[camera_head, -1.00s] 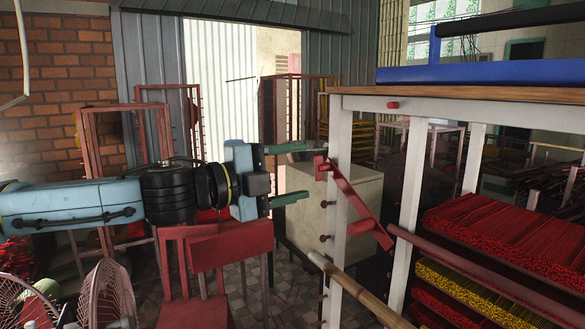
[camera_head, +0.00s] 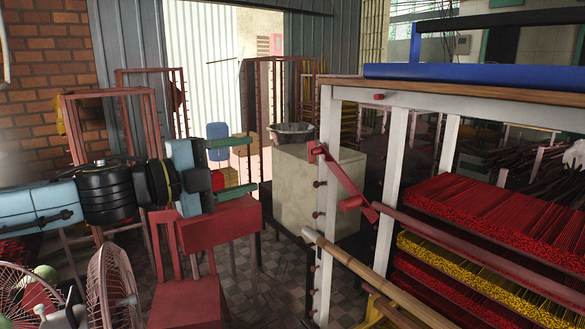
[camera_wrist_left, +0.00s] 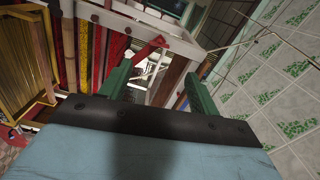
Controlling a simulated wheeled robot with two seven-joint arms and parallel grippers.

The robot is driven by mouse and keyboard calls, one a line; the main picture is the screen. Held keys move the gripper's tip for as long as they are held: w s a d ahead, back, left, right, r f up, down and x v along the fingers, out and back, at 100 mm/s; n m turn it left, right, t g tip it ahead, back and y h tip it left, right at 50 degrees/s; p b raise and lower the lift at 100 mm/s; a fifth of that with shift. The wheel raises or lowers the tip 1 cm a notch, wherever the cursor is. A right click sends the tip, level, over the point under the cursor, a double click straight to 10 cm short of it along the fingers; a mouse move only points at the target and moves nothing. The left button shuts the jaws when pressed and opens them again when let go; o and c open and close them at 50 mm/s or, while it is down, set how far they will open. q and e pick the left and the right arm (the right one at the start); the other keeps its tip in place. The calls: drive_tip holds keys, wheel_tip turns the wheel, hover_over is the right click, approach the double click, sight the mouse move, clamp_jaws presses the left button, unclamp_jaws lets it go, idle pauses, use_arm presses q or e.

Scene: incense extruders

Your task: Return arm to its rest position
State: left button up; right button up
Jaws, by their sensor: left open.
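My left arm comes in from the left in the head view. My left gripper (camera_head: 250,163) is open and empty, with its two green fingers apart and pointing right. It is in mid-air above the red chair (camera_head: 215,228) and left of the white-posted rack (camera_head: 395,165). In the left wrist view, the open gripper (camera_wrist_left: 157,75) has nothing between its fingers, and the rack's red and yellow bundles show beyond. My right gripper is not seen.
A dark bowl (camera_head: 291,132) sits on a pale box (camera_head: 318,190) behind the gripper. A red bar (camera_head: 340,180) and a bamboo pole (camera_head: 350,268) stick out from the rack. Fans (camera_head: 110,290) stand at the lower left. Tiled floor (camera_head: 260,290) shows between chair and rack.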

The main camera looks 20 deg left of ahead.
use_arm(q)
drive_tip(key=s+a+f+n+g+y, duration=0.15)
drive_tip(key=f+n+y, duration=0.4)
drive_tip(key=f, duration=0.75)
drive_tip(key=s+a+f+n+g+y, duration=0.1)
drive_tip(key=s+a+f+n+y, duration=0.15)
drive_tip(key=f+n, duration=0.8)
drive_tip(key=s+d+f+n+g, duration=0.2)
drive_tip(key=s+d+f+g, duration=0.15)
drive_tip(key=s+f, duration=0.3)
drive_tip(key=s+d+f+n+g+y, duration=0.1)
drive_tip(key=s+d+f+g, duration=0.25)
drive_tip(key=s+f, duration=0.3)
drive_tip(key=s+d+f+n+g, duration=0.2)
drive_tip(key=s+d+f, duration=0.35)
drive_tip(key=s, duration=0.25)
wheel_tip(320, 180, down, 31)
drive_tip(key=s+a+g+b, duration=0.1)
drive_tip(key=g+b, duration=0.1)
drive_tip(key=b, duration=0.3)
drive_tip(key=s+a+f+b, duration=0.3)
drive_tip(key=s+f+b, duration=0.2)
drive_tip(key=s+f, duration=1.1)
wheel_tip(320, 180, down, 4)
drive_tip(key=shift+s+r+m+g, duration=0.15)
drive_tip(key=shift+s+m+g, duration=0.25)
drive_tip(key=shift+g, duration=0.05)
